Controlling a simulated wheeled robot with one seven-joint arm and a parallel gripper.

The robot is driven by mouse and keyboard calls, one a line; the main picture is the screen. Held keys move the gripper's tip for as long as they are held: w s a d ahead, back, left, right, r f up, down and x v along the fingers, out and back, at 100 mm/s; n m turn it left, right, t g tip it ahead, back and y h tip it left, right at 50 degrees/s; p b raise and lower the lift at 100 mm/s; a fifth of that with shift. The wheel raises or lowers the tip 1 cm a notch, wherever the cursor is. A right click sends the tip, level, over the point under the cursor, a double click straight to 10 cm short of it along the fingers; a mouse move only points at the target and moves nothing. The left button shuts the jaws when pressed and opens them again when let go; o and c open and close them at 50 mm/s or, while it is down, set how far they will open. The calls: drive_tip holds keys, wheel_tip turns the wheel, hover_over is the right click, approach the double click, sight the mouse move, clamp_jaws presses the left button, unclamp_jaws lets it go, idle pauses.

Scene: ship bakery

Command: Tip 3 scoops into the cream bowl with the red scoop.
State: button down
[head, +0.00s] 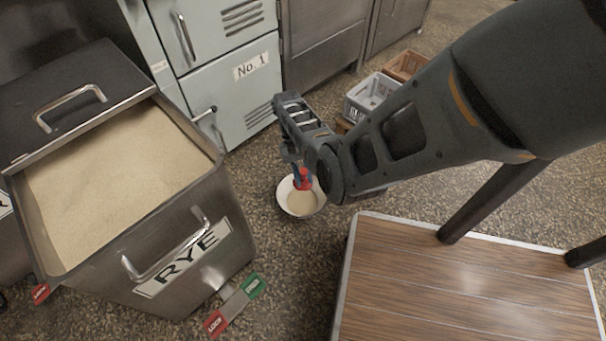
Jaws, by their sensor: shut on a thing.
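My gripper (299,168) is at the centre of the head view, shut on the red scoop (304,183). Only a small part of the scoop shows; my wrist and fingers hide the rest, so I cannot tell whether it holds anything. The cream bowl (284,196) appears directly below the scoop in the picture. Pale tan flour or meal shows inside the bowl. I cannot tell how far the scoop is above the bowl or whether they touch. What the bowl stands on is not clear.
A steel RYE bin (235,262) at left stands open, full of tan flour (115,180), with lock pedals (235,305) at its foot. A wood-topped platform (450,290) is at lower right. Crates (368,95) and pale lockers (235,100) stand behind. Speckled floor lies between.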

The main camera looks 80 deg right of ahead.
drive_tip(key=shift+r+p, duration=1.35)
drive_tip(key=shift+r, duration=0.1)
drive_tip(key=shift+r+h+p, duration=0.2)
drive_tip(key=shift+h+p, duration=0.1)
drive_tip(key=shift+p, duration=0.45)
drive_tip(key=h+p, duration=0.2)
drive_tip(key=p, duration=0.1)
drive_tip(key=t+h+p, duration=0.1)
drive_tip(key=h+p, duration=0.1)
drive_tip(key=p, duration=0.1)
drive_tip(key=shift+r+t, duration=0.3)
drive_tip(key=shift+r, duration=0.1)
drive_tip(key=shift+f+m+h, duration=0.1)
drive_tip(key=shift+m+h, duration=0.2)
drive_tip(key=shift+h, duration=0.1)
drive_tip(key=shift+p, duration=0.3)
